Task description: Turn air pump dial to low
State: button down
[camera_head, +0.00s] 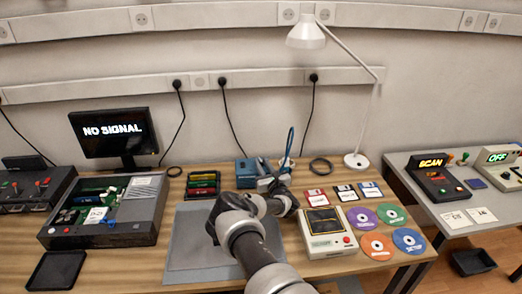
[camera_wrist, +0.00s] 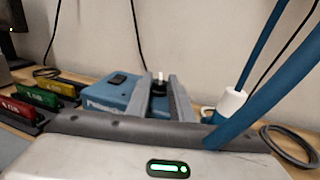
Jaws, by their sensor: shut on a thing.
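The air pump is a blue box (camera_head: 244,172) at the back of the wooden table, partly hidden by my gripper in the head view. In the wrist view the blue pump (camera_wrist: 100,92) carries lettering on its front and a black switch on top. My gripper (camera_head: 268,168) reaches the pump from the front. In the wrist view my gripper (camera_wrist: 159,80) has its two grey fingers on either side of the small dial (camera_wrist: 160,77), shut on it. Only a light upright part of the dial shows between the fingers; its setting cannot be read.
A rack of coloured cartridges (camera_head: 203,184) is to the left. Floppy disks (camera_head: 345,191), a white tester box (camera_head: 327,232) and discs (camera_head: 377,246) lie to the right. A lamp (camera_head: 357,160) stands behind.

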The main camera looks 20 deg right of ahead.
jog(key=y, duration=0.1)
jog(key=n+y, duration=0.2)
jog(key=shift+d+f+y, duration=0.2)
jog(key=shift+d+y, duration=0.05)
jog(key=shift+y, duration=0.15)
jog(key=shift+d+n+g+y+b, duration=0.15)
jog(key=shift+n+g+y+b, duration=0.25)
jog(key=shift+n+y+b, duration=0.5)
jog(key=shift+r+n+y, duration=0.1)
jog(key=shift+n+y, duration=0.2)
jog(key=shift+y, duration=0.3)
jog(key=shift+w+r, duration=0.1)
jog(key=shift+r, duration=0.05)
jog(key=c, duration=1.6)
grip_release()
jog(key=shift+o, duration=0.2)
